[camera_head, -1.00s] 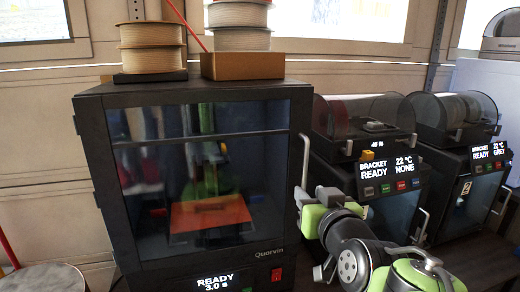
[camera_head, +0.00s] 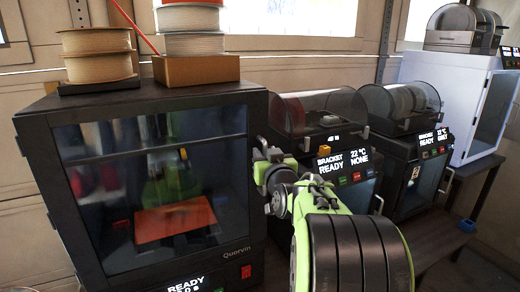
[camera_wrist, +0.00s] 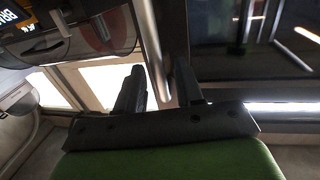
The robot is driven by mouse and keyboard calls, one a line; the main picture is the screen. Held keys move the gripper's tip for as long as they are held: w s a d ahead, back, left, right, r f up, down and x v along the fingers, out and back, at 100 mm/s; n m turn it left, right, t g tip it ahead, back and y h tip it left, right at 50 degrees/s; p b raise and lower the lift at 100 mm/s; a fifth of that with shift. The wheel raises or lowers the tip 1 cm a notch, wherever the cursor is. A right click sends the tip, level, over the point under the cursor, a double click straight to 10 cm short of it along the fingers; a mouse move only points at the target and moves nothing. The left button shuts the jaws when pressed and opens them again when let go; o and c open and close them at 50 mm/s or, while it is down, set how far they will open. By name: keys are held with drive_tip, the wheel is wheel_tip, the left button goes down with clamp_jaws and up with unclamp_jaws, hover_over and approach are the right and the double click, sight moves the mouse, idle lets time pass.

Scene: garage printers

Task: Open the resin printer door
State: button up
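My gripper (camera_head: 264,172) is at the door's right edge and hides the door handle in the head view. In the wrist view a slanting metal bar (camera_wrist: 150,50), apparently the handle, runs between my two fingers (camera_wrist: 160,90). The fingers stand apart, with a thin gap beside the bar.
Filament spools (camera_head: 97,55) and a cardboard box (camera_head: 190,70) sit on top of the printer. Two smaller black printers (camera_head: 325,150) (camera_head: 408,150) with clear hoods stand close at right, near my arm. A white cabinet (camera_head: 468,95) stands farther right. Floor shows at lower right.

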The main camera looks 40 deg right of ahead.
drive_tip(key=shift+w+d, duration=0.2)
drive_tip(key=shift+w, duration=0.15)
clamp_jaws()
